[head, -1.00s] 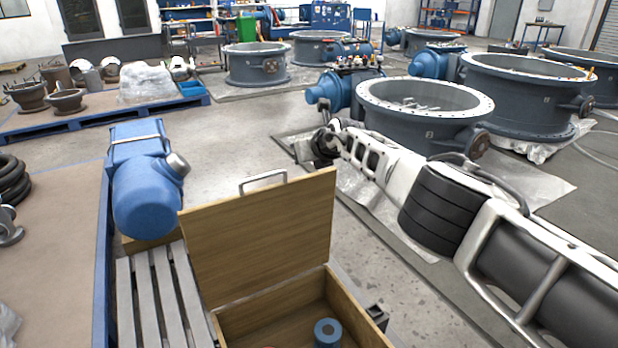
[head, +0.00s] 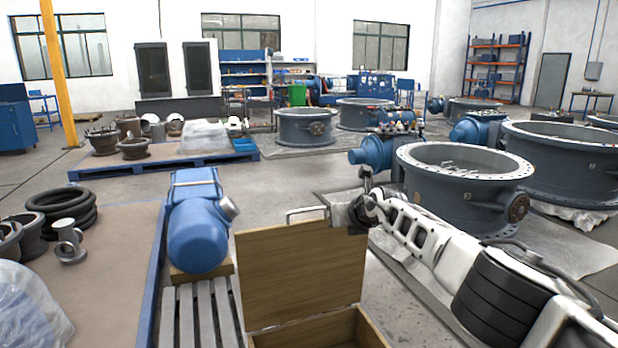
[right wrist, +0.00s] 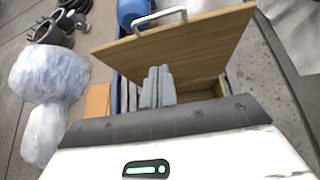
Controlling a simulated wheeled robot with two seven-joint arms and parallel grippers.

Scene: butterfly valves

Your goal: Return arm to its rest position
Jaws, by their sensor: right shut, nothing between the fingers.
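My right arm enters the head view from the right. Its gripper (head: 346,216) is beside the top right corner of the open wooden box lid (head: 300,262) and overlaps it in the picture. I cannot tell whether they touch. In the right wrist view the two grey fingers (right wrist: 159,86) are together with nothing between them, and the raised lid (right wrist: 190,38) with its metal handle (right wrist: 160,18) lies beyond them. My left gripper is in no view.
The wooden box (head: 335,328) is cut off at the bottom. A blue motor (head: 197,232) stands left of the lid, behind a slatted rack (head: 200,315). Large flanged valve bodies (head: 465,195) stand at the right. Open floor (head: 270,185) lies behind the lid.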

